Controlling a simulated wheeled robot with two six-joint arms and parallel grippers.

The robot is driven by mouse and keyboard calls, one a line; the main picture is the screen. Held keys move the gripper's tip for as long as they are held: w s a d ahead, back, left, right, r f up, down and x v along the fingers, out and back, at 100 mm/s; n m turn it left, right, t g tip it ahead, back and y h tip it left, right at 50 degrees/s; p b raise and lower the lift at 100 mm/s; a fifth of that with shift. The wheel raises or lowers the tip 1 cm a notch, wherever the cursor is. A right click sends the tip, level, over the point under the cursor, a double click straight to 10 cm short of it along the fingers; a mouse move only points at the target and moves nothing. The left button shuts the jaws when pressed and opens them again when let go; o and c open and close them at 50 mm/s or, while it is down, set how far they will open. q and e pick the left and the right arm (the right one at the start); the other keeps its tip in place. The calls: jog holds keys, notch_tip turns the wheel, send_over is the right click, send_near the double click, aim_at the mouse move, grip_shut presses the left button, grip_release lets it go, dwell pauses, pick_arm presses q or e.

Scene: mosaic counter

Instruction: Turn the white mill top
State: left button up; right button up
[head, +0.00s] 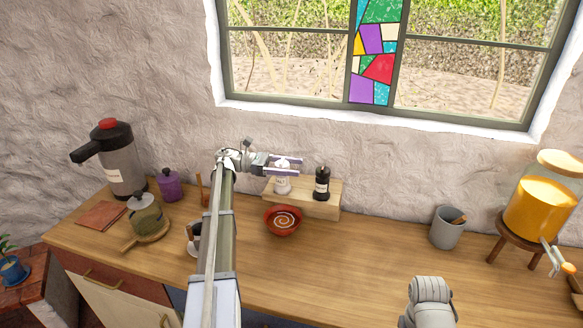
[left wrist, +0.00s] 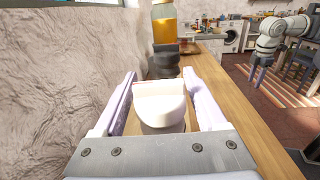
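The white mill (head: 282,185) stands on a low wooden block (head: 318,208) against the wall, next to a black mill (head: 322,184). My left gripper (head: 288,166) is at the height of the white mill's top and partly hides it in the head view. In the left wrist view the white mill top (left wrist: 160,103) sits between the two pale fingers, with a gap on each side. The left gripper is open. My right arm shows at the lower right of the head view without its gripper. In the left wrist view, its gripper (left wrist: 256,73) is small and far off.
A red bowl (head: 283,220) stands just in front of the block. A grey cup (head: 447,227) and an orange drink dispenser (head: 545,205) stand to the right. The counter between bowl and grey cup is clear.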

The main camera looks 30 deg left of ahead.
pick_arm(q)
jog(key=shift+o, duration=0.7)
jog(key=shift+a, duration=0.15)
jog(key=v, duration=0.7)
jog(key=shift+s+a, duration=0.15)
jog(key=shift+a, duration=0.1)
jog(key=shift+r, duration=0.1)
